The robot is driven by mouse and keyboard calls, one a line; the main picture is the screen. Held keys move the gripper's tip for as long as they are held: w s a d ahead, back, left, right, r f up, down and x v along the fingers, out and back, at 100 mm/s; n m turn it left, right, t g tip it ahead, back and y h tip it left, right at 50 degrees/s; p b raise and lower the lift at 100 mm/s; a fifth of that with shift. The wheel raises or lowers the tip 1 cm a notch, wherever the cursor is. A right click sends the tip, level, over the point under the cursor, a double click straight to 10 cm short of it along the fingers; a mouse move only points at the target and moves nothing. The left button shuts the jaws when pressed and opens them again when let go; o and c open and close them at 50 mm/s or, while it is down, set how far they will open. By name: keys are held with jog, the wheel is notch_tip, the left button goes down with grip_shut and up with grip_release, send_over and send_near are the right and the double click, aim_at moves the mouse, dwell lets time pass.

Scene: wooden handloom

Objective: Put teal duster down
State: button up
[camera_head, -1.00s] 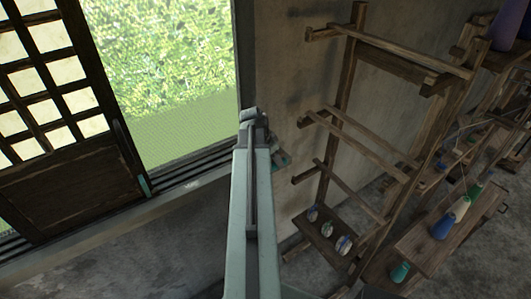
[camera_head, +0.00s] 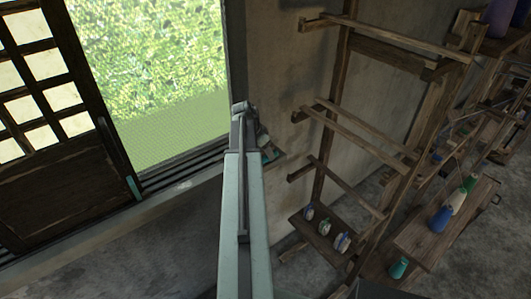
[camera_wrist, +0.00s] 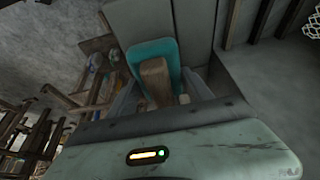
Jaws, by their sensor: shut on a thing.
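The teal duster (camera_wrist: 150,55) shows in the wrist view as a teal pad with a light wooden handle. My gripper (camera_wrist: 160,92) is shut on the wooden handle, one finger on each side. I cannot tell whether the pad touches a surface.
The window sill (camera_head: 172,192) runs along the left under the open window. A wooden rack (camera_head: 333,130) stands at the right, with a low shelf (camera_head: 314,240) holding several small spools. A bench (camera_head: 440,235) with coloured cones is farther right. Bare floor shows below.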

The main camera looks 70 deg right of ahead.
jog(key=o, duration=1.2)
jog(key=shift+f, duration=0.1)
jog(key=shift+r, duration=0.35)
jog(key=p+v, duration=1.1)
jog(key=shift+w+a+r, duration=0.1)
jog(key=shift+r, duration=0.2)
